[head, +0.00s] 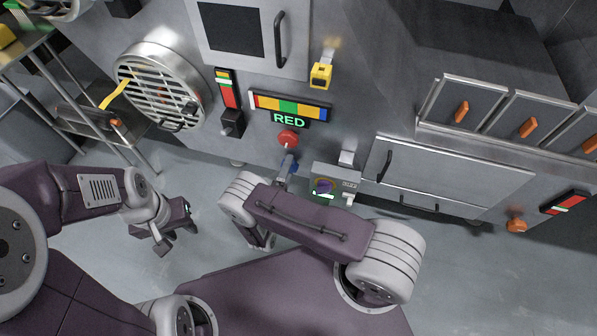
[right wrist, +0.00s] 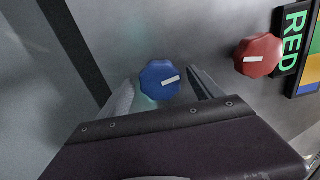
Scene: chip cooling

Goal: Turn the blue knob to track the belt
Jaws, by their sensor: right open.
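The blue knob (right wrist: 160,80) has a white pointer mark and sits on the grey panel in the right wrist view. In the head view only a little of the blue knob (head: 295,168) shows beside my gripper. My right gripper (right wrist: 165,92) is open, with one finger on each side of the blue knob; I cannot tell whether they touch it. In the head view my right gripper (head: 286,170) is partly hidden by its own arm. My left gripper (head: 176,234) is open and empty above the floor, away from the machine.
A red knob (right wrist: 258,55) is close by on the panel. Above it in the head view are a green "RED" sign (head: 289,118) and a coloured gauge bar (head: 290,106). A small grey box (head: 337,182) stands right of the blue knob. A round grille (head: 160,88) is at left.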

